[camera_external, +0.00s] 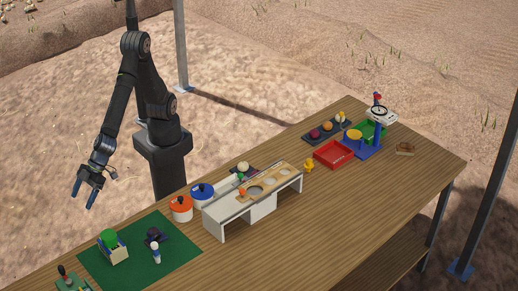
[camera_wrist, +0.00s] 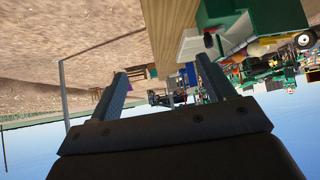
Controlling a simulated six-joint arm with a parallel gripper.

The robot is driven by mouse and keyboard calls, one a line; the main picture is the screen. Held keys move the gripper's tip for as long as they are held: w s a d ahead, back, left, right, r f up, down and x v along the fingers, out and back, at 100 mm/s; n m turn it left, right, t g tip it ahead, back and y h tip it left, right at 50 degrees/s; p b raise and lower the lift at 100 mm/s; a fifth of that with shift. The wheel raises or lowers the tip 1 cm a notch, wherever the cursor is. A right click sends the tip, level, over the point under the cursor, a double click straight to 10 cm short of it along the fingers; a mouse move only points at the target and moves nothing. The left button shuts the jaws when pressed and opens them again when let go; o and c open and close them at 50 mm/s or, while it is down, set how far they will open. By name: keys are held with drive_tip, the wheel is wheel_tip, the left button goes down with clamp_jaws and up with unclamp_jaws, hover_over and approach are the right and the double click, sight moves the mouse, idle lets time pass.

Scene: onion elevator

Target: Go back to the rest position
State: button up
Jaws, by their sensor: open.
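My gripper (camera_external: 83,193) hangs off the left side of the long wooden table in the external view, over sandy ground. Its two fingers are apart, with nothing between them. An onion cannot be made out with certainty; a pale round thing (camera_external: 243,167) sits on a dark tray behind the white stand.
The wooden table (camera_external: 350,235) holds a white stand (camera_external: 213,222), an orange pot (camera_external: 181,208), a blue pot (camera_external: 202,194), a green mat (camera_external: 185,246) with small figures, and a red tray (camera_external: 333,154). Grey posts (camera_external: 181,50) rise around it. The air around my gripper is clear.

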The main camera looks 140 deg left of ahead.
drive_tip(key=w+a+r+n+t, duration=0.1)
drive_tip(key=w+a+n, duration=0.1)
drive_tip(key=w+a, duration=0.4)
drive_tip(key=w+a+r+n+t+y, duration=0.1)
drive_tip(key=w+a, duration=0.5)
drive_tip(key=w, duration=0.8)
drive_tip(key=w+a+r+n+t+y, duration=0.1)
drive_tip(key=w+a+r+n+t, duration=0.1)
drive_tip(key=w+a, duration=0.5)
drive_tip(key=shift+w+r+n, duration=0.25)
drive_tip(key=shift+w+n, duration=0.45)
drive_tip(key=shift+w, duration=0.7)
drive_tip(key=shift+o, duration=0.3)
